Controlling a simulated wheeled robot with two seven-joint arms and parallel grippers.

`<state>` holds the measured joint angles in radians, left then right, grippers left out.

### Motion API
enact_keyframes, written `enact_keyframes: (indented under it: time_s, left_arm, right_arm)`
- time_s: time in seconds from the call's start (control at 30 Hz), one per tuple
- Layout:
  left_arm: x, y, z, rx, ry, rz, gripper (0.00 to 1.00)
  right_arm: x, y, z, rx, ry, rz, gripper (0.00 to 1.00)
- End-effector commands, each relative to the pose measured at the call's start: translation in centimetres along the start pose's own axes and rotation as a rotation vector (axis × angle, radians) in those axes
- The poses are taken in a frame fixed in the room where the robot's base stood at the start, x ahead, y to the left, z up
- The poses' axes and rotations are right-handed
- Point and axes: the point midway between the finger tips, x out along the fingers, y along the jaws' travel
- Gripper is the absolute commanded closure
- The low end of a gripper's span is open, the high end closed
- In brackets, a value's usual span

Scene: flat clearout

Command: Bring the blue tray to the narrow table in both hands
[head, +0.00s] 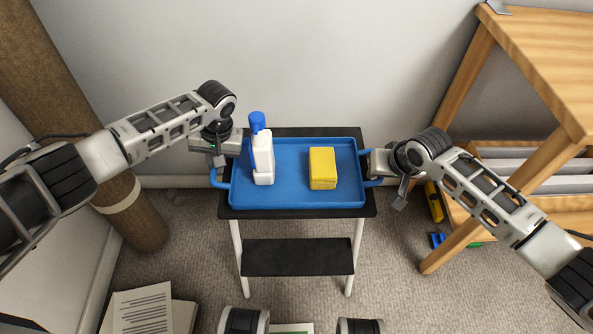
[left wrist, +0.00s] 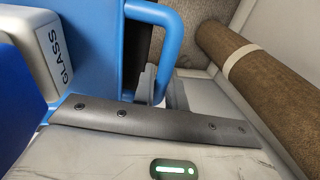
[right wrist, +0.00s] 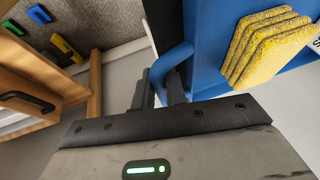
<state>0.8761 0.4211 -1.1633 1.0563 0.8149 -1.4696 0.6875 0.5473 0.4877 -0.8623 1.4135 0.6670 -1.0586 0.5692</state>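The blue tray (head: 291,185) is level over the black top of a small white-legged table (head: 296,213). Whether it rests on that top or hangs just above it, I cannot tell. A white bottle with a blue cap (head: 262,160) stands at its left, and a stack of yellow sponges (head: 322,168) lies right of its middle. My left gripper (left wrist: 161,92) is shut on the tray's left handle (left wrist: 163,35). My right gripper (right wrist: 160,92) is shut on the right handle (right wrist: 170,62). The bottle's side reads "GLASS" in the left wrist view (left wrist: 35,55).
A wooden table (head: 545,60) stands at the right, with small coloured items (head: 434,202) on the carpet near its leg. A brown roll (head: 75,130) leans at the left. A printed sheet (head: 143,308) lies at the bottom left. The wall is close behind the small table.

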Motion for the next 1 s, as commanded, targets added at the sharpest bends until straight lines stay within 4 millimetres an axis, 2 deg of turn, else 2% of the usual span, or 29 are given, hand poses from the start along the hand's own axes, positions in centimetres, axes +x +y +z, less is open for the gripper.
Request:
enact_keyframes:
  time_s: [0.37, 0.8, 1.0]
  left_arm:
    - [-0.5, -0.1, -0.1, -0.001, 0.002, 0.0, 1.0]
    - [-4.7, -1.0, -0.1, -0.001, 0.002, 0.0, 1.0]
    - [-5.1, -1.1, -0.1, -0.001, 0.001, 0.0, 1.0]
  right_arm:
    - [-0.5, -0.1, -0.3, 0.0, 0.002, -0.001, 1.0]
    - [-4.3, -0.8, -1.8, 0.0, 0.002, 0.0, 1.0]
    - [-4.7, -0.9, -2.0, 0.0, 0.001, 0.0, 1.0]
